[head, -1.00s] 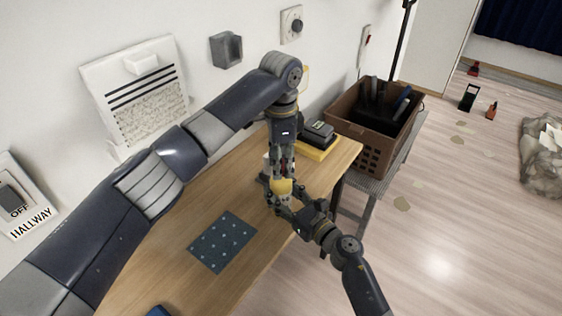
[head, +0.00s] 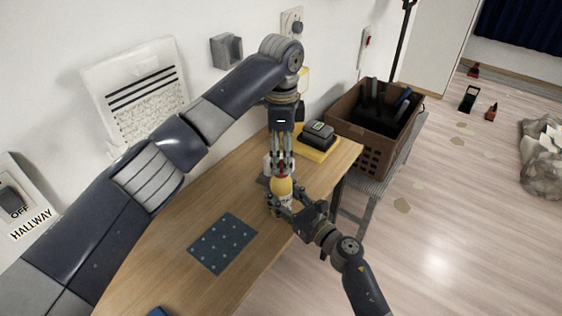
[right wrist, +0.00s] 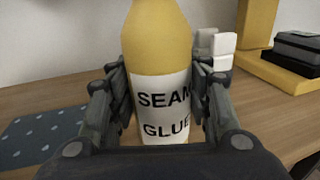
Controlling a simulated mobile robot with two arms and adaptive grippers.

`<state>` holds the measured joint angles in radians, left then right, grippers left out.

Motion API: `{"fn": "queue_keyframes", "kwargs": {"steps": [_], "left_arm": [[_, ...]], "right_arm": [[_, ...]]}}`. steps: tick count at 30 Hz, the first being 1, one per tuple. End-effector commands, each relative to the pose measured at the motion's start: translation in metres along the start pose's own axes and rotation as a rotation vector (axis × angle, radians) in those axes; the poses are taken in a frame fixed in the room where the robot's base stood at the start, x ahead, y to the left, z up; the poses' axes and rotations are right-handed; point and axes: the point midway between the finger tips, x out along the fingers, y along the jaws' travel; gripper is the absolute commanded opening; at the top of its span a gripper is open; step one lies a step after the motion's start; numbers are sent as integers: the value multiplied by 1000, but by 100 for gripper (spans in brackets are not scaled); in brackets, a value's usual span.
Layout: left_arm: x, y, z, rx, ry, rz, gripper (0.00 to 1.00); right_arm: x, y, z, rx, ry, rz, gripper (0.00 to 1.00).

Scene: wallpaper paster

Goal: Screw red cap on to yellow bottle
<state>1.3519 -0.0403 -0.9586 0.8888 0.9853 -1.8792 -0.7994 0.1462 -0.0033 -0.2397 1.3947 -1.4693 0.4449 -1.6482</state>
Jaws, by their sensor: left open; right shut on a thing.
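The yellow bottle (head: 282,187) stands upright near the table's right edge. In the right wrist view the bottle (right wrist: 158,45) carries a white label reading SEAM GLUE, and its top is out of the picture. My right gripper (head: 281,203) is shut around its body from the front right. My left gripper (head: 281,165) points down just above the bottle and is open. A small patch of the red cap (head: 283,170) shows between its fingers at the bottle's top. The fingers partly hide the cap, so I cannot tell how it is seated.
A dark dotted mat (head: 222,243) lies on the wooden table (head: 180,225). A yellow block with a black device (head: 319,136) sits at the back right. A brown crate (head: 362,143) of tools stands beyond the table. A white thing (right wrist: 217,45) stands behind the bottle.

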Motion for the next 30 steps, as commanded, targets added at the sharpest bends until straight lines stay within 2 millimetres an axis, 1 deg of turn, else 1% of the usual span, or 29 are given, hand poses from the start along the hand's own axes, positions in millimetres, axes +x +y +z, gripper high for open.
{"fn": "queue_keyframes", "kwargs": {"steps": [1, 6, 9, 12, 16, 24, 25, 26, 27, 28, 30], "left_arm": [[-14, -1, -1, 0, 1, -3, 55], [-50, -1, 0, -1, 1, -2, 55], [-66, -1, 0, 0, 0, -2, 55], [-77, -1, 0, 0, 0, -1, 55], [-84, 0, 0, 0, -1, 0, 55], [-85, 0, 1, 0, -1, 1, 55], [-85, 0, 1, 0, -1, 1, 55], [-85, 0, 0, 0, -1, 1, 55], [-85, 0, 1, 0, -1, 1, 55], [-85, 0, 0, 0, -1, 1, 55], [-85, 0, 0, 0, -1, 1, 55]], "right_arm": [[0, 0, 0, 0, 1, 0, 0], [0, 0, 0, 0, 1, 0, 0], [0, 0, 0, 0, 1, 0, 0], [0, 0, 0, 0, 1, 0, 0], [0, 0, 0, 0, 1, 0, 0], [0, 0, 0, 0, 0, 0, 0], [0, 0, 0, 0, 0, 0, 50], [0, 0, 0, 0, 0, 0, 57], [0, 0, 0, 0, 0, 0, 66], [0, 0, 0, 0, 0, 0, 69], [0, 0, 0, 0, 0, 0, 69]]}}
